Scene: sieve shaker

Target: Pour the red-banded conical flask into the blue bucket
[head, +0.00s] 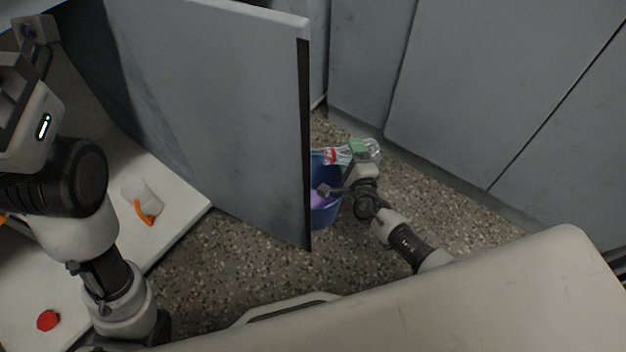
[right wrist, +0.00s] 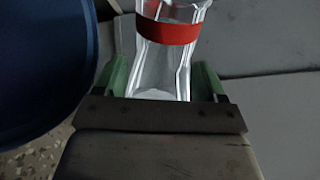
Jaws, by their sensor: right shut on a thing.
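The red-banded conical flask (head: 335,156) is clear glass with a red band. My right gripper (head: 362,150) has its green fingers shut on it. The flask lies tilted well over, its banded end pointing left above the blue bucket (head: 327,212). The cabinet door hides the bucket's left part, and a purple patch shows inside it. In the right wrist view the flask (right wrist: 163,68) is between the green fingers, its far end cut off by the frame, with the bucket (right wrist: 45,65) at left. My left arm shows at the left, but its fingers are out of frame.
A grey door panel (head: 215,110) stands between my left arm and the bucket. A white bottle with an orange part (head: 143,199) and a red round thing (head: 48,320) are on the white surface at left. Grey cabinets (head: 490,85) line the back; speckled floor (head: 240,255) is clear.

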